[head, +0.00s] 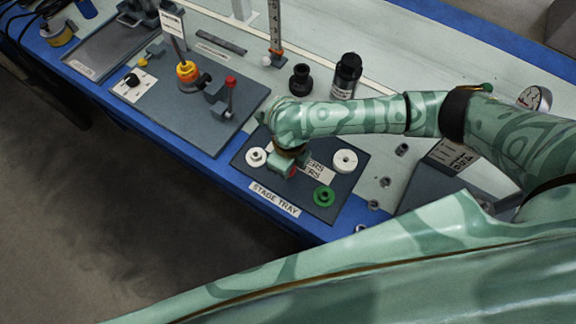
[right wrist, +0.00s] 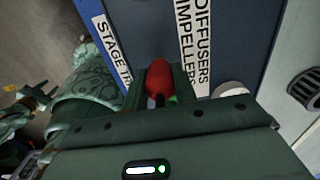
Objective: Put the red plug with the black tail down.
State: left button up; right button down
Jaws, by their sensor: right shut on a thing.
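The red plug (right wrist: 158,84) is between the jaws of my right gripper (right wrist: 160,92) in the right wrist view, and the gripper is shut on it. Its black tail cannot be made out. In the head view my right gripper (head: 286,164) points down over the dark stage tray (head: 240,168), and a bit of red shows beside the jaws. I cannot tell whether the plug touches the tray. A green claw-like shape (right wrist: 35,98), perhaps my left gripper, shows small at the left of the right wrist view. My left gripper is not seen in the head view.
On the tray are a white ring (head: 345,160), a smaller white piece (head: 256,157) and a green ring (head: 323,196). A grey board (head: 185,115) with a yellow-orange fitting (head: 187,75) and red-topped lever (head: 230,84) lies left. Black bottles (head: 346,76) stand behind my arm.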

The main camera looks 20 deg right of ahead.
jog(key=shift+f, duration=0.95)
jog(key=shift+r, duration=0.2)
jog(key=shift+f, duration=0.1)
jog(key=c, duration=1.1)
grip_release()
pick_arm(q)
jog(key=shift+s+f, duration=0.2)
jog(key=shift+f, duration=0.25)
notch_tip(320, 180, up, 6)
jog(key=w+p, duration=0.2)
jog(key=p, duration=0.4)
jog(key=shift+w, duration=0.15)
pick_arm(e)
notch_tip(320, 180, up, 12)
jog(key=shift+r, duration=0.15)
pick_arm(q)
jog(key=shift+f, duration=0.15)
